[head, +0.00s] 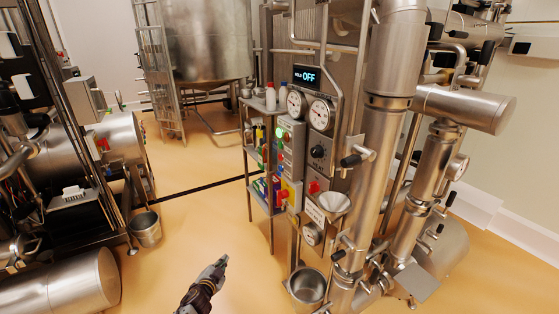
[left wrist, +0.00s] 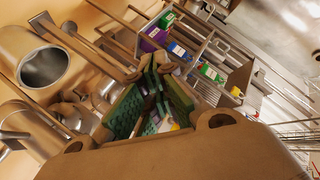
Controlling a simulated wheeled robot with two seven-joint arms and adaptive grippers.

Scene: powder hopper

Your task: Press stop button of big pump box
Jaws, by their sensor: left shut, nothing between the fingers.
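A tall light-grey control box (head: 291,148) is on the steel frame right of centre in the head view. I cannot read which box is the big pump box. My left gripper (head: 223,262) is shut and empty, low and in front of the frame, well apart from the buttons. In the left wrist view its green-padded fingers (left wrist: 152,62) are together. My right gripper is out of view.
A shelf rack (head: 249,150) with bottles and coloured boxes stands left of the control box. Gauges, a display reading OFF (head: 307,76), a funnel (head: 334,202) and thick steel pipes (head: 374,140) are on the right. A bucket (head: 146,229) stands left; the middle floor is clear.

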